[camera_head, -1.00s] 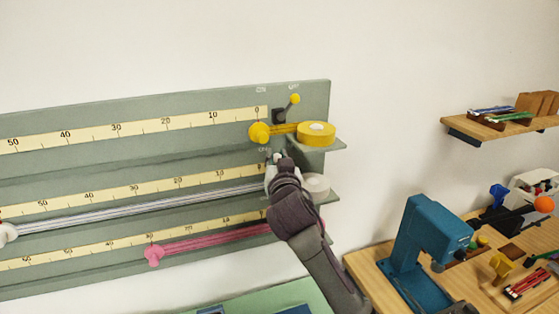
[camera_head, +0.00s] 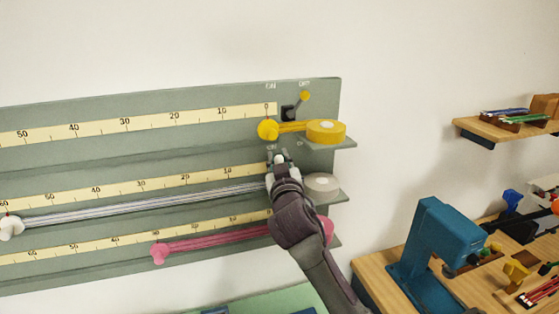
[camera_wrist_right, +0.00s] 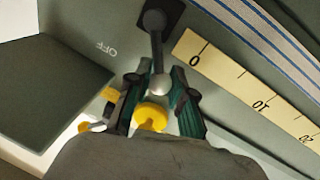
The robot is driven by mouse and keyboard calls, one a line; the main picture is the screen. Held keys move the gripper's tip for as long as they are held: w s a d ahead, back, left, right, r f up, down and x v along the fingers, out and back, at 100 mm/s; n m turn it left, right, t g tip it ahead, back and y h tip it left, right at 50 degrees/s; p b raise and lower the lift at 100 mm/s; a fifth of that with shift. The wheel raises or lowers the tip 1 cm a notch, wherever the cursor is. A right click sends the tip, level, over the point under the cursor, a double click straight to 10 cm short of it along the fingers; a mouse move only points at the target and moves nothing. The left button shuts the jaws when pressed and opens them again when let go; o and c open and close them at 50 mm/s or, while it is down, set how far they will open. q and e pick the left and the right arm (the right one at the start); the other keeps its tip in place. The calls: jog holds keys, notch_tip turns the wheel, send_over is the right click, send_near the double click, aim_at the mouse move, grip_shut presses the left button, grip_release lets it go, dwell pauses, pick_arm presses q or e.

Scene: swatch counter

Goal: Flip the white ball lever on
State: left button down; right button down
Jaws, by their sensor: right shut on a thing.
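The white ball lever shows in the right wrist view as a dark stem with a pale ball (camera_wrist_right: 158,87). The stem rises from a dark base on the grey-green panel (camera_head: 150,108). In this upside-down wrist view it stands roughly straight out from the base, right of the OFF label (camera_wrist_right: 106,48). My right gripper (camera_wrist_right: 157,85) is shut on the ball, one finger on each side. In the head view my right gripper (camera_head: 281,160) is at the middle row, below the yellow knob (camera_head: 268,130), and largely hides the lever. My left gripper is not in view.
The yellow ball lever (camera_head: 304,96) leans right toward OFF above. The yellow roll (camera_head: 326,131) and white roll (camera_head: 322,184) sit on ledges close right of the gripper. A striped ribbon (camera_head: 140,206) and pink ribbon (camera_head: 210,238) run left. A blue machine (camera_head: 436,240) stands lower right.

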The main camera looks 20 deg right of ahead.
jog(key=shift+f, duration=0.1)
jog(key=c, duration=1)
grip_release()
jog(key=s+a+f, duration=0.1)
jog(key=s, duration=1)
jog(key=shift+s+a, duration=0.35)
jog(key=shift+s, duration=0.05)
jog(key=shift+f, duration=0.15)
